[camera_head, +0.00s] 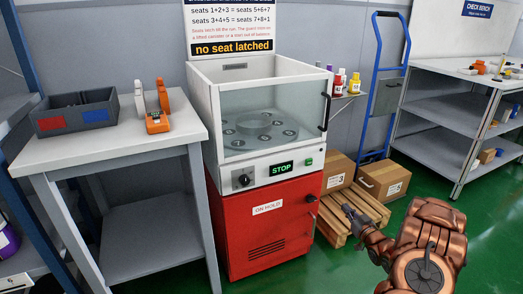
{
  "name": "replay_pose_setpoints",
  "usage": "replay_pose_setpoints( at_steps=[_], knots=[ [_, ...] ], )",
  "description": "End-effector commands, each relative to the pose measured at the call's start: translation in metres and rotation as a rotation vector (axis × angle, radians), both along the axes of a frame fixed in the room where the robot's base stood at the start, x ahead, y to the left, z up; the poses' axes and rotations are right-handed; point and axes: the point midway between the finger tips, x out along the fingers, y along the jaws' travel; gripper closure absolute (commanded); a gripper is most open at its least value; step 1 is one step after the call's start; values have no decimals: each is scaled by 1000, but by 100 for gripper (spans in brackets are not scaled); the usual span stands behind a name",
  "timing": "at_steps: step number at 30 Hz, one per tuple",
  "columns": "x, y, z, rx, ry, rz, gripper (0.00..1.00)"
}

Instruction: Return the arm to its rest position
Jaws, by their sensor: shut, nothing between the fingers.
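My copper-coloured arm (425,245) reaches in from the bottom right. Its end, my gripper (350,213), is small and dark in view and points to the upper left. It is shut with nothing held, and it is seen in front of the wooden pallet (330,232), to the right of the red cabinet (270,230). I cannot tell how far it is from the pallet.
A white machine with a clear window (272,115) and a green STOP display stands on the red cabinet. A grey table (90,150) is left, cartons (385,180) and a blue hand truck (374,80) behind, a shelf bench (450,100) right. Green floor (490,230) is clear at right.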

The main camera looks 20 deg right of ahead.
Motion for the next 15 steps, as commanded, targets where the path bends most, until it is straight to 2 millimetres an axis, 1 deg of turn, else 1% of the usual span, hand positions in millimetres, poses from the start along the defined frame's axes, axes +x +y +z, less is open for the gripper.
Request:
replay_pose_setpoints(
  at_steps=[4, 7, 11, 15],
  knots=[
    [2, 1, 2, -1, 4, 2, 100],
    [8, 3, 11, -11, 33, 1, 100],
    [22, 8, 37, -41, 117, -11, 100],
    [37, 16, 71, -77, 239, -37, 100]
  ],
)
